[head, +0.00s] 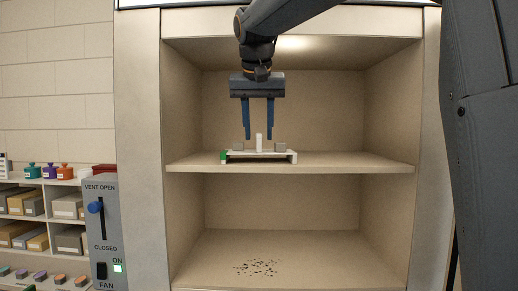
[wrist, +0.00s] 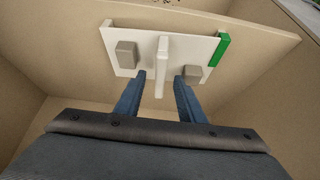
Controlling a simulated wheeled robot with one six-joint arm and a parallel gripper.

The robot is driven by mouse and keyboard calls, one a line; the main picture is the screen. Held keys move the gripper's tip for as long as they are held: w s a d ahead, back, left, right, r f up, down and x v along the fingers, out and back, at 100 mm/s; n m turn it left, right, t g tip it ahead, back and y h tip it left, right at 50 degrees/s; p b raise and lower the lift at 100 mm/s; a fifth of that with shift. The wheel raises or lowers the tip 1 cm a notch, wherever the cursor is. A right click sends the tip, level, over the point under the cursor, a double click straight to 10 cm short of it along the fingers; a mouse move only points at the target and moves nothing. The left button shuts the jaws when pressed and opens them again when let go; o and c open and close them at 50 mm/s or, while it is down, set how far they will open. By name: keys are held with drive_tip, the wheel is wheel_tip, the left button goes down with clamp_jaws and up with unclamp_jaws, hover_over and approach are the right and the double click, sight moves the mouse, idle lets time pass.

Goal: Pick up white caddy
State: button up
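The white caddy (head: 259,155) sits on the upper shelf of the cabinet, with a white upright handle in its middle, a grey block on each side and a green end. In the wrist view the caddy (wrist: 120,66) shows its handle (wrist: 162,62) between the line of my two fingers. My gripper (head: 259,138) is open, pointing down above the caddy, with blue fingers apart to either side of the handle. In the wrist view my gripper's fingertips (wrist: 160,74) are near the caddy's edge. I see no contact.
The upper shelf (head: 350,164) has free room on both sides of the caddy. Dark specks lie on the lower shelf (head: 330,255). A grey control panel (head: 103,235) with a vent lever stands left of the cabinet, beside shelves of boxes (head: 30,206).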

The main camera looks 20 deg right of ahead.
clamp_jaws()
drive_tip(key=shift+r+b, duration=0.25)
drive_tip(key=shift+b, duration=0.15)
